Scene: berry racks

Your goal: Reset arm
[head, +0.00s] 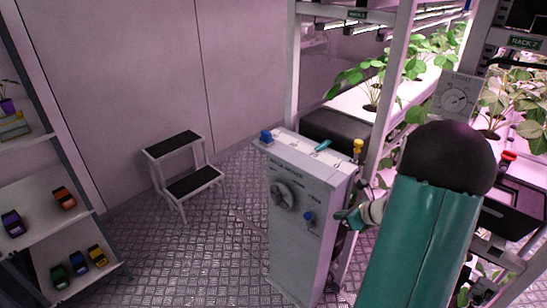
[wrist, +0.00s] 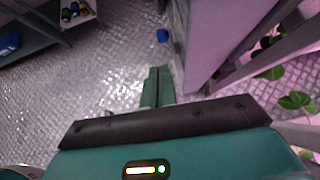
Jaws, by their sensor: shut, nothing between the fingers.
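My arm, teal with a black rounded joint, fills the right of the head view. My gripper (head: 343,215) is beside the right side of a grey control cabinet (head: 290,235), near its front edge. In the wrist view my gripper (wrist: 157,85) shows as green fingers pressed together, shut and empty. The floor lies beyond them. I cannot tell whether the gripper touches the cabinet.
The cabinet has a dial (head: 283,195) and a blue knob (head: 308,216). A step stool (head: 182,170) stands by the wall. A shelf with toy cars (head: 64,198) is at left. Plant racks (head: 292,75) stand at right. The metal floor (head: 170,260) between shelf and cabinet is clear.

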